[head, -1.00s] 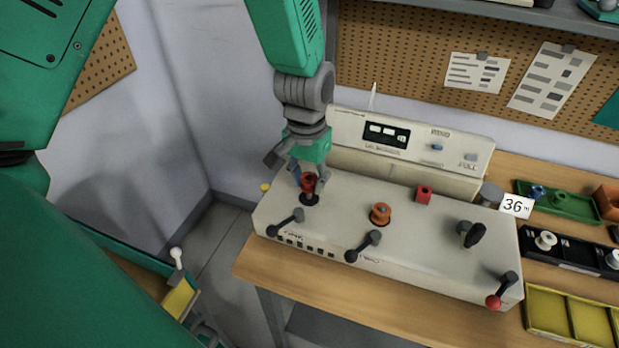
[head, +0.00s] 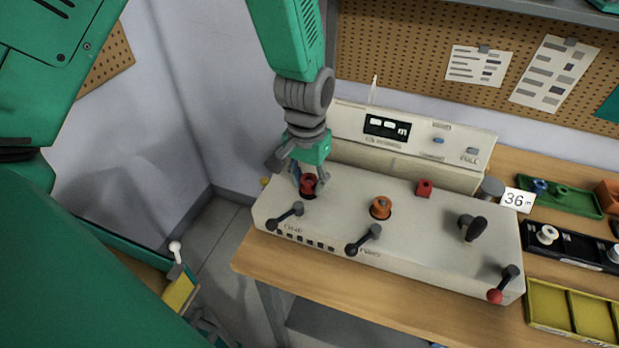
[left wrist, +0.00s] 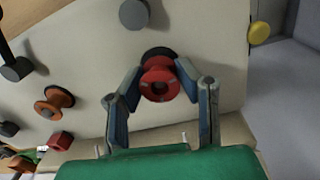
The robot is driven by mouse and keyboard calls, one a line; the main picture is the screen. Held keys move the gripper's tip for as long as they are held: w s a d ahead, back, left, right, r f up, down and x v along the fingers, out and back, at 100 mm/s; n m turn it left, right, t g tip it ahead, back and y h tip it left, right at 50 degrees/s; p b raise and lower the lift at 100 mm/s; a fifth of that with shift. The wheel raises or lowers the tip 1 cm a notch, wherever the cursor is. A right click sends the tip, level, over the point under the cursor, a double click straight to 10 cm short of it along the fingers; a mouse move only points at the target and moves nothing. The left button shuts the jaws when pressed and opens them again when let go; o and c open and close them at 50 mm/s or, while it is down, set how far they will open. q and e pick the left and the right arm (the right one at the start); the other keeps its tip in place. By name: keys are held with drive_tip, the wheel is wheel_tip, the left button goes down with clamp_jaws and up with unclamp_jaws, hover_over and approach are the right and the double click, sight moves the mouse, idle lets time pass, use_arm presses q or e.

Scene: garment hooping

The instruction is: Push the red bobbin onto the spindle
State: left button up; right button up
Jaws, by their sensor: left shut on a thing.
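The red bobbin (head: 308,186) is at the left end of the cream machine (head: 340,215). My left gripper (head: 309,183) points down from above and is shut on it. In the left wrist view the red bobbin (left wrist: 160,82) sits between the two fingers of the left gripper (left wrist: 163,88). A dark round seat (left wrist: 158,52) shows right behind it. The spindle itself is hidden by the bobbin and fingers, and I cannot tell how far down the bobbin sits. My right gripper is not in view.
An orange bobbin (head: 381,207) sits at the machine's middle. Black levers (head: 290,213) stand along the front, and a red block (head: 424,188) is behind. A raised display panel (head: 387,128) is at the back. Trays (head: 556,198) lie on the right of the wooden bench.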

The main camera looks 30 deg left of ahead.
use_arm(q)
drive_tip(key=shift+s+f, duration=0.1)
drive_tip(key=shift+f, duration=0.55)
drive_tip(key=o, duration=0.9)
drive_tip(key=shift+o, duration=0.2)
drive_tip(key=shift+r, duration=0.1)
drive_tip(key=shift+r, duration=0.35)
wheel_tip(320, 180, up, 11)
